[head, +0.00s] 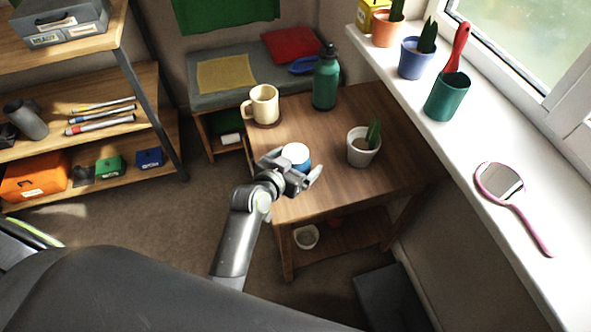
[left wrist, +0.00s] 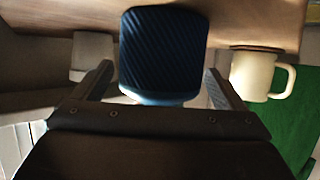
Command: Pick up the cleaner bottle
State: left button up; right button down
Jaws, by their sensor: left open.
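My left gripper (head: 298,172) is open at the near left edge of the wooden table. A blue container with a white top (head: 296,153) stands just beyond it, partly hidden by the gripper. In the left wrist view this shows as a dark blue ribbed body (left wrist: 163,50) between the open fingers of my left gripper (left wrist: 159,75), with gaps on both sides. A green bottle with a dark cap (head: 326,80) stands upright at the back of the table. No readable label shows which one is the cleaner bottle. My right gripper is not in view.
A cream mug (head: 264,104) stands on the wooden table (head: 325,198) at the back left; it also shows in the left wrist view (left wrist: 253,76). A potted cactus (head: 362,147) stands to the right. The windowsill (head: 440,150) borders the right.

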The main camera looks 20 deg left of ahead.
pick_arm(q)
jog(key=shift+c, duration=0.3)
jog(key=c, duration=1.2)
jog(key=shift+r, duration=0.1)
jog(key=shift+c, duration=0.2)
